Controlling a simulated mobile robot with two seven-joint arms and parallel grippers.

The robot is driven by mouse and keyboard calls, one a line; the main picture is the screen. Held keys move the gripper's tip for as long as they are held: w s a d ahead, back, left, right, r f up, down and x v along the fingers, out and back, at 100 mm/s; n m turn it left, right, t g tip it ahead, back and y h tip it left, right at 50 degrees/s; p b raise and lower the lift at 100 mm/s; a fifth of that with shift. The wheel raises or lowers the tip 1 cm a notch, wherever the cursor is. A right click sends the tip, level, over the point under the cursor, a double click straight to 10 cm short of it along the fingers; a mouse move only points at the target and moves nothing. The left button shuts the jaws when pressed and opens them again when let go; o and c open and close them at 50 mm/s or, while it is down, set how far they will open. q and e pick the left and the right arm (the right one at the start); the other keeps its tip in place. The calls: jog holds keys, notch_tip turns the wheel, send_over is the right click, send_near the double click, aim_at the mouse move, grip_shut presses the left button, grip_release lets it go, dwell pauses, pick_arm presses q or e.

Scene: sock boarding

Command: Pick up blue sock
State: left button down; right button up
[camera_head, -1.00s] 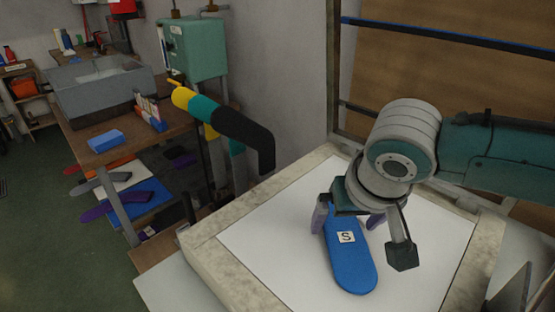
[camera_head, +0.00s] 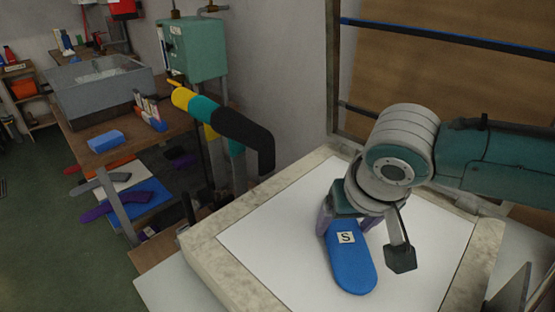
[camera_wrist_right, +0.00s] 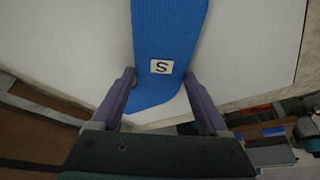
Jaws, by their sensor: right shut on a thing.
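The blue sock (camera_head: 352,270) is a flat, rounded piece with a white "S" label, lying on the white sheet in the framed tray (camera_head: 230,262). My right gripper (camera_head: 340,222) is over its far end and shut on it. In the right wrist view, the blue sock (camera_wrist_right: 168,25) runs between the two purple fingers of my right gripper (camera_wrist_right: 159,77), one finger at each side edge near the label. The far end of the sock is partly hidden under the gripper in the head view. My left gripper is not in view.
A rack with a yellow, teal and black sleeve-like piece (camera_head: 228,125) stands left of the tray. Further left are a wooden bench (camera_head: 150,138) with a grey basin (camera_head: 100,90), and several coloured socks on a lower shelf. The white sheet around the blue sock is clear.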

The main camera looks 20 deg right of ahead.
jog(key=c, duration=0.5)
jog(key=shift+o, duration=0.2)
jog(key=shift+r, duration=0.1)
